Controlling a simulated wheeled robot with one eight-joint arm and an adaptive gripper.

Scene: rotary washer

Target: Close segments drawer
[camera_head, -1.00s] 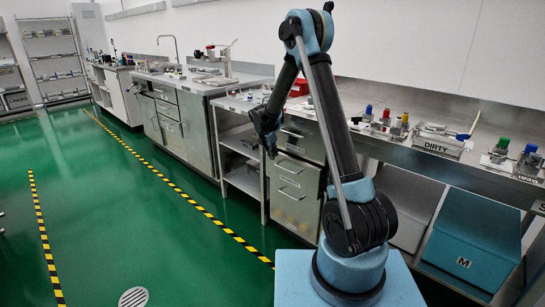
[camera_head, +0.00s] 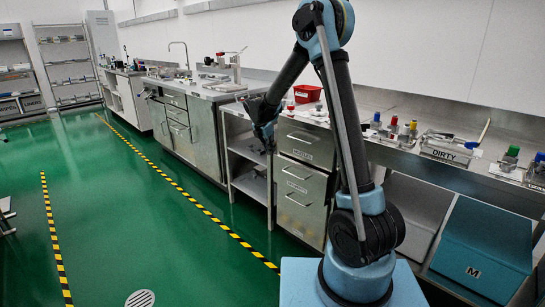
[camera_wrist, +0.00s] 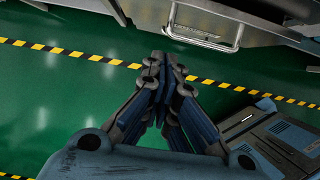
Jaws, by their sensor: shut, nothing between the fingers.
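A metal stack of drawers stands under the counter in the head view, with a top drawer (camera_head: 305,143), a middle drawer (camera_head: 300,180) and a lower drawer (camera_head: 299,214). Each has a bar handle, and the labels are too small to read, so I cannot tell which is the segments drawer or how far any is open. My gripper (camera_head: 266,148) hangs just left of the stack. In the wrist view my gripper (camera_wrist: 162,62) has its fingers together and empty. A drawer front with a bar handle (camera_wrist: 205,40) shows beyond the fingertips, apart from them.
An open shelf unit (camera_head: 247,165) stands left of the drawers. The counter holds a red bin (camera_head: 307,94), several coloured-top items and a DIRTY tray (camera_head: 445,150). A blue bin marked M (camera_head: 480,245) is below at right. The green floor (camera_head: 150,220) with striped tape is clear.

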